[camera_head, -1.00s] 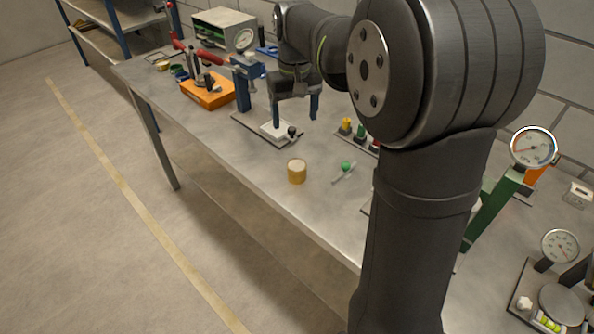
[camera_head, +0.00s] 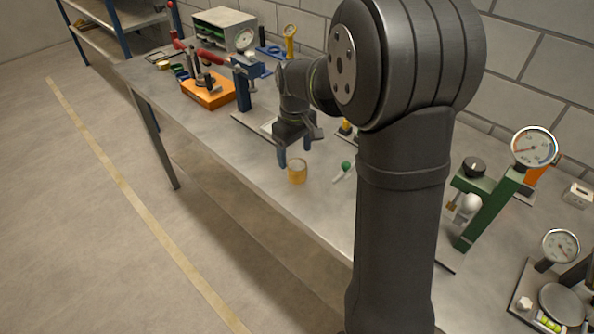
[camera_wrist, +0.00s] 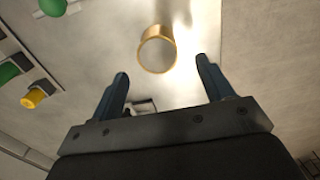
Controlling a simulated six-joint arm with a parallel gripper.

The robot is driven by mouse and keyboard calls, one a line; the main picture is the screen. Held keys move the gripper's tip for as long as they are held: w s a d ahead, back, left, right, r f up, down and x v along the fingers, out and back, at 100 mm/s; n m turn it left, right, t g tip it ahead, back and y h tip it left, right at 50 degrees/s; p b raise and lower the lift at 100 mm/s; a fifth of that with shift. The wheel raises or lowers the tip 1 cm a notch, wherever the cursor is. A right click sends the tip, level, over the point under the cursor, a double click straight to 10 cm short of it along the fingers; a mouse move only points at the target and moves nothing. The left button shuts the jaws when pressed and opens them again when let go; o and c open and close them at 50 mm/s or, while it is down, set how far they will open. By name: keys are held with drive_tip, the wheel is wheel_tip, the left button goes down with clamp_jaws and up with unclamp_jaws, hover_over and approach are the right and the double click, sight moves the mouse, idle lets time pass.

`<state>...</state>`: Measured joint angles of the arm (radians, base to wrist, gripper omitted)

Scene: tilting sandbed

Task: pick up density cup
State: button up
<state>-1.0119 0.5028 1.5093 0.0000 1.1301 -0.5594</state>
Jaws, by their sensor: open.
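The density cup (camera_head: 297,172) is a small brass-coloured cylinder standing upright on the grey bench, near its front edge. In the wrist view the cup (camera_wrist: 157,50) shows its round end, beyond the fingertips and roughly centred between them. My gripper (camera_head: 296,158) is open and empty, just behind and above the cup in the head view. Its two blue fingers also show in the wrist view (camera_wrist: 163,72), spread apart with the cup ahead of them. I cannot tell the exact gap between fingertips and cup.
A green-knobbed tool (camera_head: 344,170) lies right of the cup. An orange block device (camera_head: 208,92) and a blue stand (camera_head: 242,92) are to the left. A green gauge stand (camera_head: 490,210) is on the right. The bench front left of the cup is clear.

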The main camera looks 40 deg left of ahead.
sight(297, 164)
drive_tip(key=shift+w+d+f, duration=0.1)
drive_tip(key=shift+d+f, duration=0.05)
drive_tip(key=shift+f, duration=1.4)
drive_tip(key=shift+d+f, duration=0.1)
drive_tip(key=shift+f, duration=1.45)
drive_tip(key=shift+c, duration=0.2)
drive_tip(key=c, duration=1.1)
drive_tip(key=shift+c, duration=0.2)
drive_tip(key=shift+r, duration=0.2)
